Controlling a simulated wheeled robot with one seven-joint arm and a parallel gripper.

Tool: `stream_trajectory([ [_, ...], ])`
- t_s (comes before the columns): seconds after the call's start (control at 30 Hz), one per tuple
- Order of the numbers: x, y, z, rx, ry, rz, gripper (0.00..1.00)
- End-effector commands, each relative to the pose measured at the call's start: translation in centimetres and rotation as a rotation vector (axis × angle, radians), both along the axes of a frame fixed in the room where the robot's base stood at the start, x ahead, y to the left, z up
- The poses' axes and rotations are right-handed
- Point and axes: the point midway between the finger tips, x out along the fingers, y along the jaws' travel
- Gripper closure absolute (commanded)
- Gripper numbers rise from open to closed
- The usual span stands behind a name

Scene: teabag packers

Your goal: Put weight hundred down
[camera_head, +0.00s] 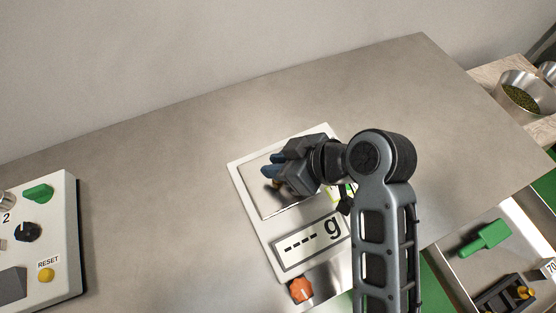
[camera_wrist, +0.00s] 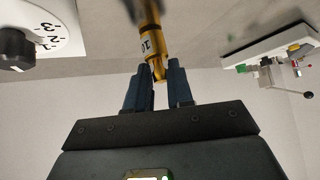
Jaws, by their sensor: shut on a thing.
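The weight hundred (camera_wrist: 150,45) is a slim brass cylinder with dark digits, only partly readable, on its side. In the wrist view my gripper (camera_wrist: 158,78) has its dark blue fingers shut on the weight's narrow end. In the head view my gripper (camera_head: 271,170) is over the pan of a white scale (camera_head: 281,246), and a small bit of brass shows under the fingers. Whether the weight touches the pan cannot be told. The scale's display shows dashes and "g". My arm hides the scale's right part.
A white control box (camera_head: 60,225) with knobs and a RESET button stands at the left. At the right are a green-handled thing (camera_head: 484,238), a dark weight holder (camera_head: 505,293) and a metal bowl (camera_head: 520,98). The grey table behind the scale is clear.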

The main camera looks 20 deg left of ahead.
Motion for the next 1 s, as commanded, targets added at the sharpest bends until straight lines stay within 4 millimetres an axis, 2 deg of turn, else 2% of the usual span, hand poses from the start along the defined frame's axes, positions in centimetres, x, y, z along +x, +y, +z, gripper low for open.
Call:
stream_trajectory([
  [0.33,0.05,0.0,-0.44,0.002,-0.001,-0.001,1.0],
  [0.37,0.05,-0.01,-0.4,0.002,-0.001,-0.001,0.77],
  [0.6,0.03,-0.01,-0.36,0.001,-0.001,-0.001,0.54],
  [0.9,0.04,-0.01,-0.01,0.002,-0.002,0.0,0.53],
  [1.0,0.12,-0.69,0.53,0.003,-0.002,-0.002,0.53],
])
